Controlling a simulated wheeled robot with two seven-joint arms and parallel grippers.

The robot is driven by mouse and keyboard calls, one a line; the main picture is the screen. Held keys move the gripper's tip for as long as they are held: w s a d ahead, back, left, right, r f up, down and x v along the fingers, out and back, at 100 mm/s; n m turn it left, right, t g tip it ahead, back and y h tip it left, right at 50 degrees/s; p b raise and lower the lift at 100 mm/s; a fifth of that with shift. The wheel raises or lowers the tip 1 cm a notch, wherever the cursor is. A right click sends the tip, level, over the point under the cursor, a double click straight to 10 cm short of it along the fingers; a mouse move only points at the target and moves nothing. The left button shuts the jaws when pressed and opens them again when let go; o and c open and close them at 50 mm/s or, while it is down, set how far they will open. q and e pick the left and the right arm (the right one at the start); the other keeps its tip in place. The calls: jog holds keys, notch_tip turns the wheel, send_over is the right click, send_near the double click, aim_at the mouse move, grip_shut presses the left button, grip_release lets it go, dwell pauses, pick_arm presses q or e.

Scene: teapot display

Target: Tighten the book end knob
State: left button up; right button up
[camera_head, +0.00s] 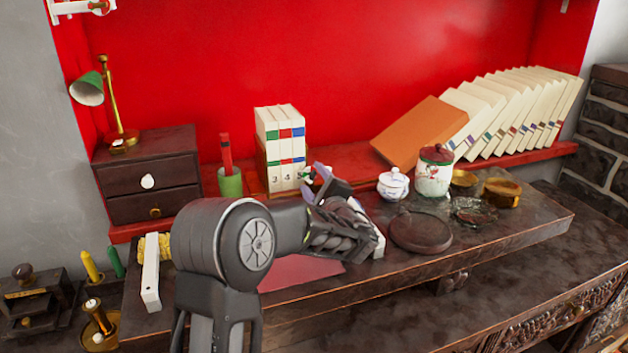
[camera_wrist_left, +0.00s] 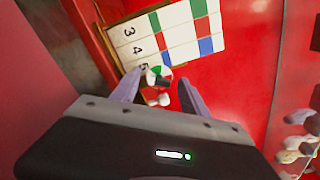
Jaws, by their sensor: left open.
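A short row of white numbered books (camera_head: 280,140) with red, blue and green bands stands upright on the red shelf. A small knob-like piece in green, white and red (camera_wrist_left: 160,76) sits at the lower end of these books in the left wrist view; I take it for the book end knob. Only a bit of green and white shows in the head view, beside my gripper. My left gripper (camera_head: 322,180) is open at the books' lower right. Its two fingers (camera_wrist_left: 158,92) appear on either side of the knob; contact cannot be told. The book end itself is mostly hidden.
A green cup with a red item (camera_head: 230,182) and a dark drawer box (camera_head: 150,175) stand left of the books. A white lidded pot (camera_head: 393,185), a red-lidded jar (camera_head: 434,172) and a round dark plate (camera_head: 420,232) lie right. Leaning books (camera_head: 515,110) fill the shelf's right.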

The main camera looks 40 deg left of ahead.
pick_arm(q)
jog(key=shift+c, duration=0.3)
grip_shut()
dwell(0.3)
